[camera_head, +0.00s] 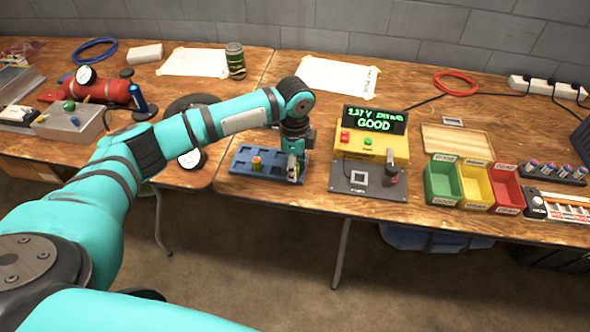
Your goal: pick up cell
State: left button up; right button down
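A blue tray (240,155) with recessed slots lies at the front edge of the wooden table. A small cell (257,164), green and orange, stands upright in its left half. My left gripper (294,173) points down over the right part of the tray, to the right of that cell and apart from it. Its fingers are small and dark here, and I cannot tell whether they are open or hold a cell. What lies behind the gripper is hidden. My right gripper is out of view.
A yellow tester (373,146) shows "GOOD" on its display. Green (441,181), yellow (474,185) and red (505,187) bins stand to its right. A rack (575,178) holds several cells at the far right.

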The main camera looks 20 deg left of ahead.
pick_arm(q)
grip_shut()
jog(key=shift+r, duration=0.1)
